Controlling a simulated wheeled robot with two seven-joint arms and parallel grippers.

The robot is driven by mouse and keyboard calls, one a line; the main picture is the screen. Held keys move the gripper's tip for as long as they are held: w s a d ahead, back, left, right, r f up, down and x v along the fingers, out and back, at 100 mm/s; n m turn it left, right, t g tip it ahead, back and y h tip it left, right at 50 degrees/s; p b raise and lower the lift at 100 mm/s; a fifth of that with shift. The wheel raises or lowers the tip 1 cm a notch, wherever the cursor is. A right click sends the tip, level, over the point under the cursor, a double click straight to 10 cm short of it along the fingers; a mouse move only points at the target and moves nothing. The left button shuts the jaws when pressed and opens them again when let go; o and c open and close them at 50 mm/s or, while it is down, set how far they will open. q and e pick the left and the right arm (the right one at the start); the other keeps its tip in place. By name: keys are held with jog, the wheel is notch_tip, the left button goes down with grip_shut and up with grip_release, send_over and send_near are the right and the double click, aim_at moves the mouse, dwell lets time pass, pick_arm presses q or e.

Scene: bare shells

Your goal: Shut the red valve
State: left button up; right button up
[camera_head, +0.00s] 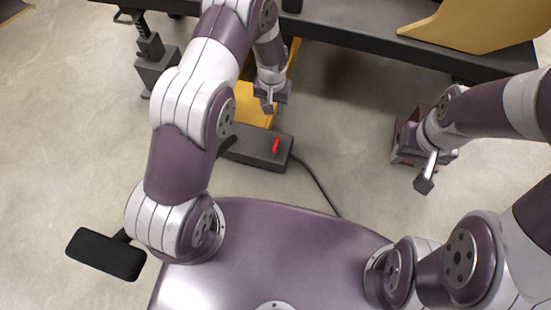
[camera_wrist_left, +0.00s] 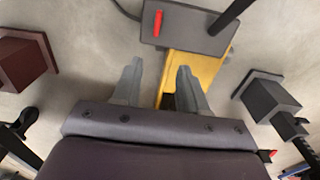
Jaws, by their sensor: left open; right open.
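A small bright red lever-like piece (camera_head: 276,145), which may be the red valve, sits on top of a dark grey box (camera_head: 247,149) on the floor. In the left wrist view the red piece (camera_wrist_left: 158,23) lies beyond my fingertips, on the same box (camera_wrist_left: 187,30). My left gripper (camera_head: 268,104) is above the yellow part behind the box, apart from the red piece. Its two fingers (camera_wrist_left: 157,72) are open with nothing between them. My right gripper (camera_head: 424,184) hangs at the right, open, in front of a dark red block (camera_head: 405,146).
A yellow part (camera_head: 254,106) adjoins the box. A dark cable (camera_head: 318,184) runs from the box across the floor. A dark bench frame (camera_head: 370,45) spans the back. A black stand (camera_head: 155,70) is at back left. The floor between box and right gripper is mostly clear.

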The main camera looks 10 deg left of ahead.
aim_at(276, 143)
pick_arm(q)
jog(key=f+b, duration=0.3)
jog(key=f, duration=0.5)
jog(key=f+b, duration=0.3)
jog(key=f, duration=0.5)
jog(key=f+b, duration=0.3)
jog(key=f, duration=0.5)
jog(key=shift+w+d+f, duration=0.2)
jog(key=shift+w+d, duration=0.15)
jog(key=shift+w, duration=0.05)
pick_arm(e)
notch_tip(276, 143, down, 12)
pick_arm(q)
grip_shut()
